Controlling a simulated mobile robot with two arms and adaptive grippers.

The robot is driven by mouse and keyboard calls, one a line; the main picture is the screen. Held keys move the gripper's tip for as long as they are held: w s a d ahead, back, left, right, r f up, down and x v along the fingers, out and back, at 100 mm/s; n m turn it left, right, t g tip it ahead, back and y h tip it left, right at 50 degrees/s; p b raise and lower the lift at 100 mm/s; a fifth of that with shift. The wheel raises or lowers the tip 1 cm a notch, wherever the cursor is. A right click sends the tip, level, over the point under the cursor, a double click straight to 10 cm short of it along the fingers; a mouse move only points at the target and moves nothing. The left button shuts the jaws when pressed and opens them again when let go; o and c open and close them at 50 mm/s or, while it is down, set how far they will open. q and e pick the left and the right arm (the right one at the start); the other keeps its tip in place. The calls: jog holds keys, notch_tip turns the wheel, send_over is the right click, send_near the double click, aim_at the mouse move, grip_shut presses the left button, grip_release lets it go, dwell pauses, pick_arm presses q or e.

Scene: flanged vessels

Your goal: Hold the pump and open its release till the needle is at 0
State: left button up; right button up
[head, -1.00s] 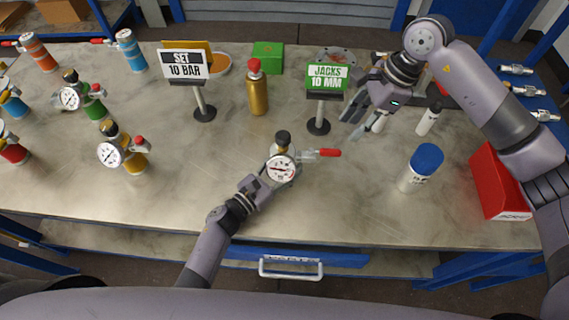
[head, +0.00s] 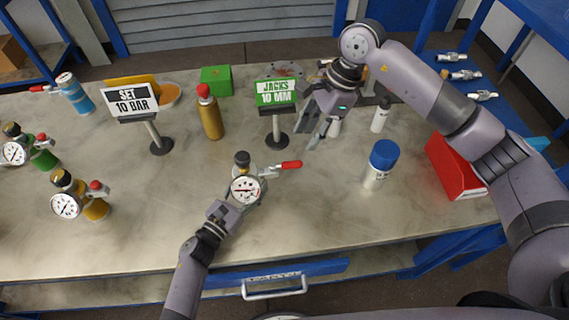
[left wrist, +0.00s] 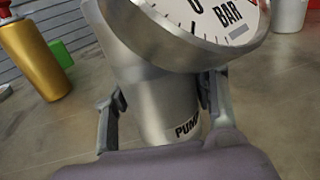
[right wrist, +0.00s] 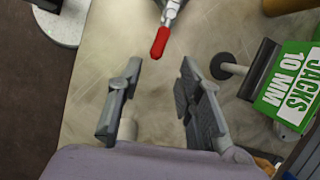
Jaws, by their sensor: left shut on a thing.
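The pump (head: 247,170) stands on the bench, a silver body with a round white gauge (head: 245,189), a black knob on top and a red-tipped lever (head: 291,165) pointing right. The gauge needle is too small to read in the head view; the left wrist view cuts off most of the dial. My left gripper (head: 228,212) is shut around the pump body; the left wrist view shows a finger on each side of the body (left wrist: 150,100). My right gripper (head: 314,132) is open and empty, above the bench. In the right wrist view, the red lever tip (right wrist: 160,42) lies ahead of its fingers, apart from them.
A gold bottle (head: 210,115) and a "SET 10 BAR" sign (head: 131,100) are left. A blue-capped bottle (head: 381,165) and red box (head: 452,167) are right.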

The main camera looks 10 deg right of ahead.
aim_at(289, 164)
jog(key=shift+o, duration=0.2)
dwell(0.6)
jog(key=shift+o, duration=0.2)
jog(key=s+a+r+h, duration=0.1)
jog(key=s+a+h, duration=0.1)
jog(key=a, duration=0.6)
jog(key=shift+s+r, duration=0.15)
jog(key=shift+s, duration=0.15)
jog(key=d+f+t+h, duration=0.1)
jog(key=f+h, duration=0.1)
jog(key=f, duration=0.1)
jog(key=w+f+m+t+h, duration=0.1)
jog(key=f+h, duration=0.1)
jog(key=f, duration=0.2)
jog(key=d+f+m+t+h, duration=0.1)
jog(key=f+h, duration=0.1)
jog(key=f, duration=0.1)
jog(key=shift+w+d+f+t+h, duration=0.15)
jog(key=shift+w+d+t+h, duration=0.05)
jog(key=shift+d+t+h, duration=0.15)
jog(key=shift+c, duration=0.3)
grip_shut()
